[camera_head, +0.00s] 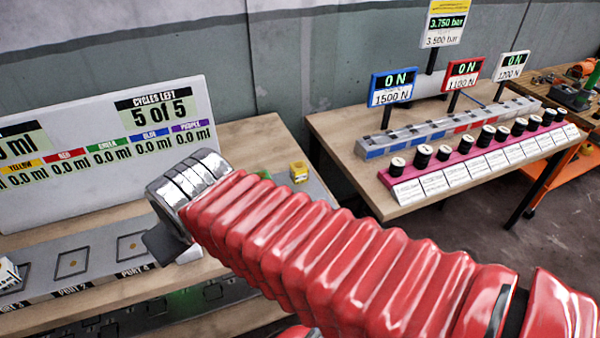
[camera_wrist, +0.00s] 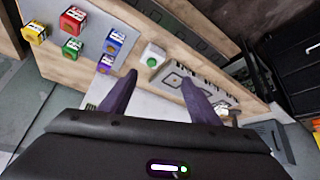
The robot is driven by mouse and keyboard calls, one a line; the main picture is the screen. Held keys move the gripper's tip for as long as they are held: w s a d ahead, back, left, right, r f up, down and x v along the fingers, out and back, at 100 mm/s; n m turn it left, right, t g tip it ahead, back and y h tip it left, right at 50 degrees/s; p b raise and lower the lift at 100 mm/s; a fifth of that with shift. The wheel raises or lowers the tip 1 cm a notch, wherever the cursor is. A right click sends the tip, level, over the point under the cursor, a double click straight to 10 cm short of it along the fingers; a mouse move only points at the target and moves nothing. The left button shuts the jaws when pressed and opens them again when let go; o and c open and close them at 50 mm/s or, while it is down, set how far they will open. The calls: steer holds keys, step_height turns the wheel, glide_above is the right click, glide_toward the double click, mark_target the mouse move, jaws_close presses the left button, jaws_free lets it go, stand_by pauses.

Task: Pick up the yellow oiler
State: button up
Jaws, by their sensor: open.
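The yellow oiler (camera_wrist: 36,32) is a small yellow block with a pale label at the upper left of the wrist view. It stands on a grey mat with other coloured oilers. In the head view a small yellow block (camera_head: 299,172), apparently the same oiler, sits on the bench just beyond my red arm sleeve. My gripper (camera_wrist: 159,77) is open, its two dark purple fingers apart with nothing held between them. The oiler is well to the left of the fingers and apart from them.
Red (camera_wrist: 72,19), green (camera_wrist: 72,46), blue (camera_wrist: 115,41) and purple (camera_wrist: 106,63) oilers stand close by. A white box with a green button (camera_wrist: 152,58) is near the fingertips. A display panel (camera_head: 110,150) stands behind the port strip (camera_head: 100,255). A second table holds black spools (camera_head: 397,164).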

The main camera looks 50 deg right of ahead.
steer(key=shift+o, duration=0.4)
steer(key=w+d+f+m+h, duration=0.1)
steer(key=w+d, duration=0.1)
steer(key=d, duration=0.4)
steer(key=w+d+f+m+t+h, duration=0.1)
steer(key=w+d, duration=0.2)
steer(key=d, duration=0.3)
steer(key=shift+w+f+h, duration=0.2)
steer(key=shift+w+h, duration=0.15)
steer(key=shift+h, duration=0.05)
steer(key=m+t+h, duration=0.3)
steer(key=t, duration=0.1)
glide_toward(303, 172)
steer(key=shift+s+a+r, duration=0.15)
steer(key=shift+a+r, duration=0.05)
steer(key=shift+a, duration=0.15)
steer(key=shift+s+d+f, duration=0.2)
steer(key=shift+s+f, duration=0.05)
steer(key=shift+s, duration=0.3)
steer(key=shift+w, duration=0.15)
steer(key=shift+x, duration=4.2)
steer(key=shift+w, duration=0.15)
